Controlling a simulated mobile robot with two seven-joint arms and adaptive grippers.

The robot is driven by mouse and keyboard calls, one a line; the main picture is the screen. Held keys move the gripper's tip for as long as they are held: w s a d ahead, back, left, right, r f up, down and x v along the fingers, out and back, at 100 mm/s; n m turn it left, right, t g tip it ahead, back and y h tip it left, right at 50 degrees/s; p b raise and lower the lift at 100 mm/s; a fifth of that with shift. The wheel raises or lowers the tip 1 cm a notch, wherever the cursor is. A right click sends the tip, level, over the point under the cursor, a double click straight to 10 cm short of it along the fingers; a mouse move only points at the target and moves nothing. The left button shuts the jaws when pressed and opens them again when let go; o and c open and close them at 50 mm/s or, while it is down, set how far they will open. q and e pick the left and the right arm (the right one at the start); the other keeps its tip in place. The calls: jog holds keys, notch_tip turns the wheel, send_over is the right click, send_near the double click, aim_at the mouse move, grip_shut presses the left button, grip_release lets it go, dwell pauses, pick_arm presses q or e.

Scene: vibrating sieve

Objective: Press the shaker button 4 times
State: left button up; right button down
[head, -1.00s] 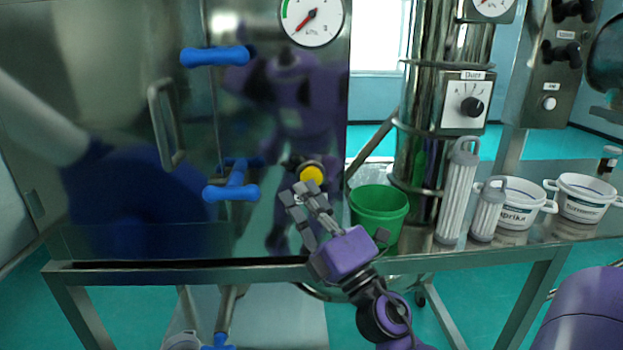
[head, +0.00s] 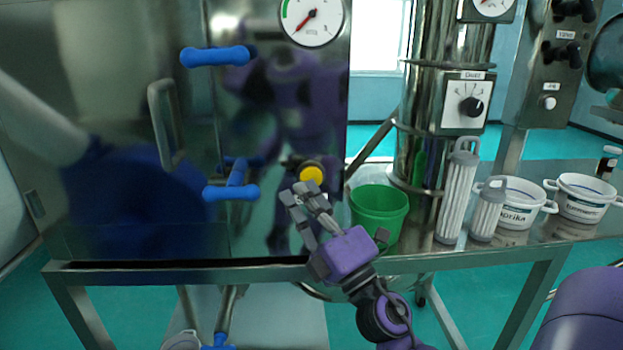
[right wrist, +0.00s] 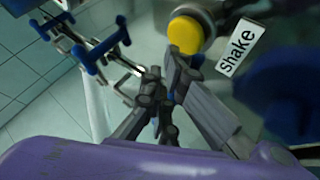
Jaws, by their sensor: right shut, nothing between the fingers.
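The shaker button (head: 312,174) is a yellow round knob in a dark housing on the steel cabinet front, in the middle of the head view. In the right wrist view the yellow button (right wrist: 185,34) sits at the top beside a white label reading "shake" (right wrist: 236,50). My right gripper (head: 294,193) is shut and empty, its fingertips just below and left of the button in the head view. In the right wrist view its fingertips (right wrist: 168,75) are close under the button; I cannot tell whether they touch it. My left gripper is not in view.
Blue-handled latches (head: 232,192) are on the cabinet to the left. A green bucket (head: 379,212) stands right of my right gripper. Grey ribbed cylinders (head: 458,195) and white labelled pots (head: 519,203) stand on the bench further right. A steel rail (head: 170,272) runs along the front.

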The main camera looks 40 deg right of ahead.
jog(key=shift+w+d, duration=0.25)
jog(key=shift+w, duration=0.1)
jog(key=shift+w+d, duration=0.45)
jog(key=shift+w, duration=0.25)
dwell(1.3)
dwell(0.3)
jog(key=shift+s+a, duration=0.35)
jog(key=shift+s, duration=0.2)
jog(key=shift+s+a, duration=0.3)
jog(key=shift+s, duration=0.2)
jog(key=shift+s+a, duration=0.45)
jog(key=shift+s, duration=0.25)
jog(key=shift+s+a, duration=0.45)
jog(key=shift+s, duration=0.3)
jog(key=shift+s+a, duration=0.45)
jog(key=shift+s, duration=0.25)
jog(key=shift+f, duration=0.1)
